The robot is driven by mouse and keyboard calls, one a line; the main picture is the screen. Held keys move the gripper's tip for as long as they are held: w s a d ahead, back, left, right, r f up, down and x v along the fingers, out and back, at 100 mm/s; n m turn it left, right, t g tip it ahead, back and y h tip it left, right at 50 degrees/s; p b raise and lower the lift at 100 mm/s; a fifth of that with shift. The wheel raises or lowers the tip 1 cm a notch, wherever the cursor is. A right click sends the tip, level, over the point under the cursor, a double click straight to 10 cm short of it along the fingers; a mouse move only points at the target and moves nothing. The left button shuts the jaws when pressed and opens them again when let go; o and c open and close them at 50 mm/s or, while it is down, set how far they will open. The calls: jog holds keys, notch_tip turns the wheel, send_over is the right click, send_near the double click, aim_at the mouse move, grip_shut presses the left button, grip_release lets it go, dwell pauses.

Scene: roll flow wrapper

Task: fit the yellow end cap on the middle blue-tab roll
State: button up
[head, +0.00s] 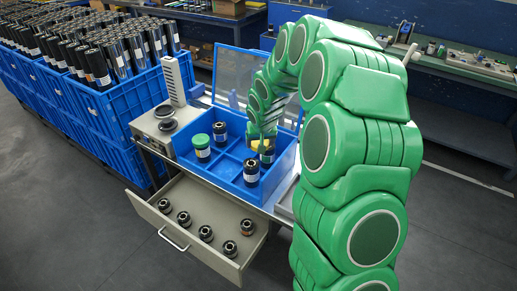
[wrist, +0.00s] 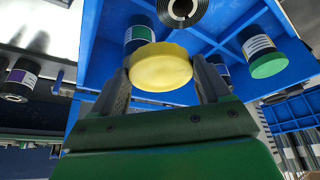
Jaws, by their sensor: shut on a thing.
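My gripper (wrist: 162,80) is shut on the yellow end cap (wrist: 160,66), which lies between the two fingers in the wrist view. In the head view the yellow cap (head: 256,145) shows small beside my gripper (head: 262,134), over the right part of the blue crate (head: 222,190). A dark roll (wrist: 138,34) stands partly hidden behind the cap; I cannot tell whether they touch. In the head view a roll (head: 268,155) shows just below the gripper. Tab colours are too small to tell, so I cannot pick out the middle blue-tab roll.
The crate also holds a green-capped roll (head: 202,150), a roll behind it (head: 220,133) and a front roll (head: 251,171). Its clear lid (head: 235,75) stands open behind. Full blue bins (head: 115,115) stand left.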

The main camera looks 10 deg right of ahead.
jog(key=w+d+r, duration=0.1)
jog(key=w+r, duration=0.1)
jog(key=w, duration=0.6)
jog(key=m+h, duration=0.1)
jog(key=m, duration=0.2)
send_near(218, 122)
jog(key=shift+w+d, duration=0.15)
jog(key=shift+d, duration=0.75)
jog(key=shift+w+a+f, duration=0.15)
jog(key=shift+a, duration=0.2)
jog(key=shift+f, duration=2.8)
jog(key=shift+f, duration=0.45)
dwell(1.5)
